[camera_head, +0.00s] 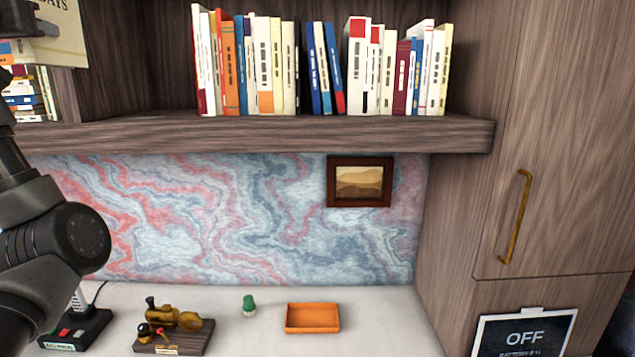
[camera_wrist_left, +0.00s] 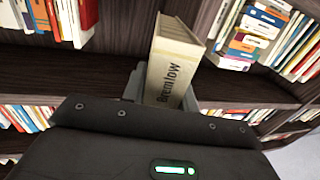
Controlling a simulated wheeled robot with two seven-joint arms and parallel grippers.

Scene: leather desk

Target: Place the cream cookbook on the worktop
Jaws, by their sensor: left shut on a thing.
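The cream cookbook (camera_wrist_left: 172,68) stands between the jaws of my left gripper (camera_wrist_left: 162,97) in the left wrist view, its spine reading "Bremlow" toward the camera. The gripper is shut on it. In the head view, part of the cream book (camera_head: 66,38) with the letters "DAYS" shows at the top left corner, held up in front of the shelves and well above the worktop. The pale worktop (camera_head: 385,320) runs along the bottom of the head view. My right gripper is not in view.
Bare worktop lies right of the tray. A book-filled shelf (camera_head: 300,133) overhangs the back.

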